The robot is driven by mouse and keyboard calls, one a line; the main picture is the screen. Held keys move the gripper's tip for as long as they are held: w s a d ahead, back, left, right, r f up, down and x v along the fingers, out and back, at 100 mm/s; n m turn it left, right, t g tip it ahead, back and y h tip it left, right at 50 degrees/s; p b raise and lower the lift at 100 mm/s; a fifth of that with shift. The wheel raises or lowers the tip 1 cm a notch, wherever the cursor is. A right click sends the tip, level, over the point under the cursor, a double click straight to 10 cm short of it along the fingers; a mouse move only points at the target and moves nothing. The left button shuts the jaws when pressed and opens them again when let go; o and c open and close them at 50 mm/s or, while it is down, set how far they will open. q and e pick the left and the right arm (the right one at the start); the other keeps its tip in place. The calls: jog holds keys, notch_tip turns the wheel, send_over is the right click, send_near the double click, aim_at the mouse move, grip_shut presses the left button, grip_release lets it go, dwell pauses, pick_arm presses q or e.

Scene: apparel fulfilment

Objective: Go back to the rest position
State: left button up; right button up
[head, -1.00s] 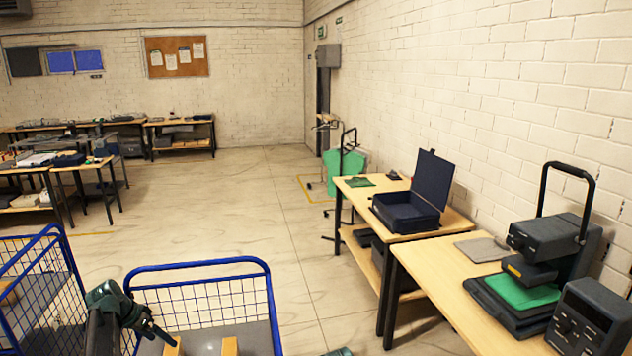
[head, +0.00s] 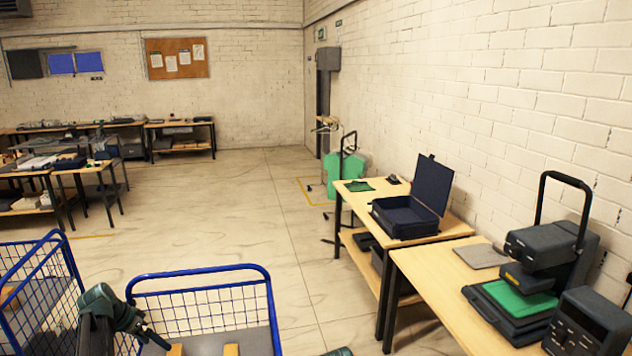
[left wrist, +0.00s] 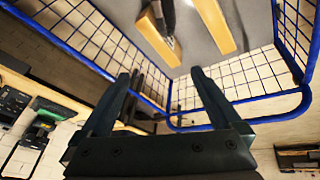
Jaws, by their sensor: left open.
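My left gripper (head: 153,340) shows at the lower left of the head view, over the blue wire cart (head: 198,267). In the left wrist view its two dark fingers (left wrist: 163,80) stand apart with nothing between them. The cart's blue rim and mesh also show in that view (left wrist: 240,116). A small dark green piece at the bottom edge of the head view may be my right arm; no right gripper can be made out there.
A second blue cart (head: 62,240) stands at the far left. On the right, wooden tables (head: 425,285) carry an open dark case (head: 405,215), a press (head: 545,250) and a green cloth. The floor (head: 240,200) beyond the carts is clear.

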pick_arm(q)
jog(key=b+x, duration=0.8)
jog(key=x, duration=0.2)
notch_tip(320, 180, up, 7)
jog(key=p, duration=0.6)
jog(key=s+d+f+m+g+b, duration=0.1)
jog(key=s+d+f+m+b, duration=0.1)
jog(key=s+d, duration=0.3)
jog(key=s+d+f+m+h+b, duration=0.1)
jog(key=s+d+f+m+b, duration=0.2)
jog(key=s, duration=0.7)
jog(key=shift+d+f+g, duration=0.4)
jog(key=shift+d+f, duration=0.05)
jog(key=shift+d, duration=0.5)
